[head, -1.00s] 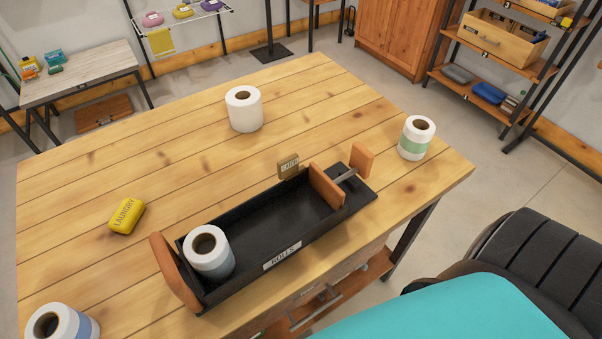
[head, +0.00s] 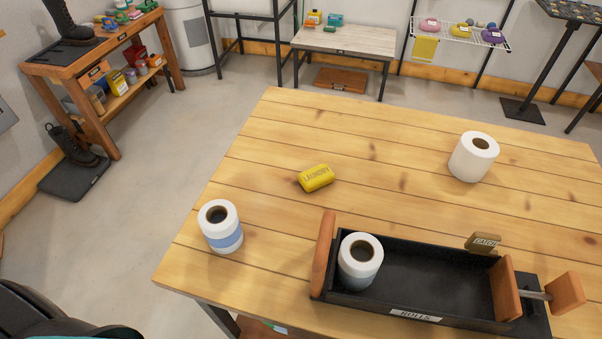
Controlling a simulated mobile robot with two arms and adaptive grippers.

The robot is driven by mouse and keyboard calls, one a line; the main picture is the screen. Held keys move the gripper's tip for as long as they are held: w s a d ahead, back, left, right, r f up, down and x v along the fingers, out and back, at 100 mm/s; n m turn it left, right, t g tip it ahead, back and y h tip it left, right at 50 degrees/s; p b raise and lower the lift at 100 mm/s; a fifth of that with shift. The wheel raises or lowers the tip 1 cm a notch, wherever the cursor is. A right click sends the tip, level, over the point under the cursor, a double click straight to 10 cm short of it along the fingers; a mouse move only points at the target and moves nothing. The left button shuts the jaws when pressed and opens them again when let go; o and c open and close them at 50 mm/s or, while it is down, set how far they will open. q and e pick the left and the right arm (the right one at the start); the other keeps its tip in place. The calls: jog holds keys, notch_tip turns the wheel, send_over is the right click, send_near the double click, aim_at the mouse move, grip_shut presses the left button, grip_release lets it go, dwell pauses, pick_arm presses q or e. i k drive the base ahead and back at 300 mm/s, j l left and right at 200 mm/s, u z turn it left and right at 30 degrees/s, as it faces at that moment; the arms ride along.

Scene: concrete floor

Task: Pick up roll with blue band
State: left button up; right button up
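A white roll with a blue band (head: 222,228) stands upright on the wooden table near its front left edge. A second roll (head: 360,262) stands upright inside the left end of the black tray labelled ROLLS (head: 430,312); its lower part looks grey-blue and is partly hidden by the tray wall. A plain white roll (head: 474,157) stands upright at the back right of the table. Neither of my grippers shows in the head view.
A yellow laundry bar (head: 316,178) lies on the wooden table (head: 255,155). The tray has wooden end pieces and a small CATCH block (head: 483,243) at its back edge. The table between the blue-banded roll and the bar is clear. A boot shelf (head: 92,62) stands at the far left.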

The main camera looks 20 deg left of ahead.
aim_at(218, 220)
jog(key=k+u, duration=0.15)
jog(key=u, duration=0.9)
jog(key=j, duration=0.2)
jog(key=z, duration=0.05)
